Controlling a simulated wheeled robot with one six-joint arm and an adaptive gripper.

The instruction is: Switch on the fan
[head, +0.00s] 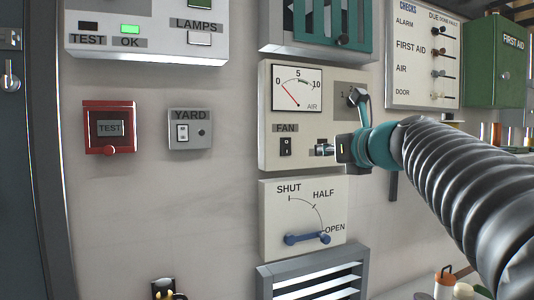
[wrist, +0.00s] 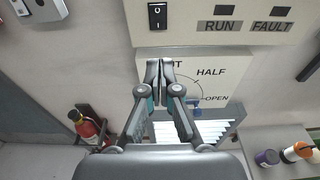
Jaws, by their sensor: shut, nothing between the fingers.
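The fan panel (head: 268,105) is a cream box on the wall. Its black rocker switch (head: 286,147) sits under the FAN label, and it also shows at the top of the wrist view (wrist: 157,16). Which side of the rocker is pressed in I cannot tell. The RUN lamp (wrist: 228,10) and FAULT lamp (wrist: 281,11) look dark. The AIR gauge (head: 298,88) has its red needle near 0. My gripper (head: 322,150) is to the right of the switch in the head view. In the wrist view its closed fingertips (wrist: 159,66) are below the switch, apart from it in the picture.
A SHUT/HALF/OPEN plate (head: 275,220) with a blue lever (head: 308,238) at OPEN is below the panel. A rotary knob (head: 357,98) is close above my gripper. A YARD switch box (head: 190,130) and red TEST box (head: 110,128) are left, with bare wall between.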

